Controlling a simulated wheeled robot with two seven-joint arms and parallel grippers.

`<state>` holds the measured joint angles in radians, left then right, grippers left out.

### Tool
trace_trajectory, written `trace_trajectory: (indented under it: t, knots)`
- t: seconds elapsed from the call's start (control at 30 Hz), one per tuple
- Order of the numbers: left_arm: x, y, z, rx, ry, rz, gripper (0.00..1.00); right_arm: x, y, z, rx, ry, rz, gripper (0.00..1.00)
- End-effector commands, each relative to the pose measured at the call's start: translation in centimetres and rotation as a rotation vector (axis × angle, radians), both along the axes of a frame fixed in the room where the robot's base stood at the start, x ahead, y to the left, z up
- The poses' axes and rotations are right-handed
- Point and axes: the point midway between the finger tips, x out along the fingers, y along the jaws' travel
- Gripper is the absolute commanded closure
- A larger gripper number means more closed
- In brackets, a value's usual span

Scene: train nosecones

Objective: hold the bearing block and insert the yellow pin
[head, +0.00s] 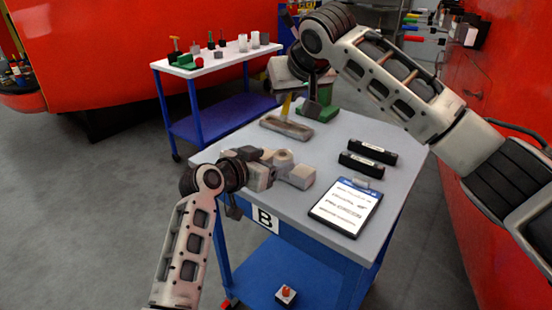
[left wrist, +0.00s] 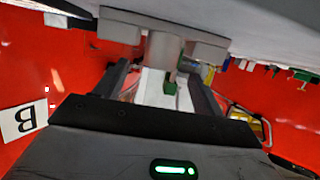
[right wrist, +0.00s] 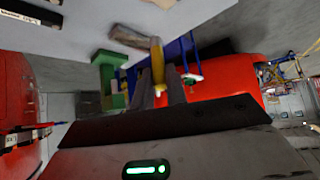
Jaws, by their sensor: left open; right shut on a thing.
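My right gripper (right wrist: 160,88) is shut on the yellow pin (right wrist: 157,55). In the head view the pin (head: 286,105) slants above the table's far left part, away from the block. The right fingertips are partly hidden there.
A green holder (head: 325,114) and a flat grey-brown item (head: 287,128) lie at the table's far side. Two black cases (head: 367,158) and a clipboard (head: 345,207) occupy the right. A white-topped cart (head: 215,60) stands behind. The table's middle is mostly clear.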

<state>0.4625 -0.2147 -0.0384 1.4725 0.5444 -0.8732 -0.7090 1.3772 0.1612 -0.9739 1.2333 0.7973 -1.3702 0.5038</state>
Motion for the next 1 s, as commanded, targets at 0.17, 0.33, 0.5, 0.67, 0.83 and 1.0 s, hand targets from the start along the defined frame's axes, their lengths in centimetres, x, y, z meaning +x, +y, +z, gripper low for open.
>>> trace_trajectory:
  t: [0.17,0.33,0.5,0.67,0.83,1.0]
  knots:
    - [1.7,-1.2,-0.6,-0.002,0.0,0.001,0.31,0.0,0.0,0.1,0.0,-0.001,0.0,1.0]
    - [2.3,-1.6,-0.9,0.0,-0.001,0.001,0.31,0.0,0.0,0.1,0.0,-0.001,0.0,1.0]
    - [2.4,-1.7,-0.9,0.0,-0.001,0.001,0.31,0.0,0.0,0.1,0.0,-0.001,0.0,1.0]
    - [2.3,-1.7,-0.9,0.0,-0.001,0.001,0.45,0.0,0.0,0.1,0.0,-0.001,0.0,1.0]
    - [2.3,-1.7,-0.9,0.0,0.0,0.001,0.92,0.0,0.0,0.1,0.0,-0.001,0.0,1.0]
    - [2.3,-1.7,-0.9,0.0,0.0,0.002,0.96,0.3,0.0,0.2,-0.002,0.007,0.001,1.0]
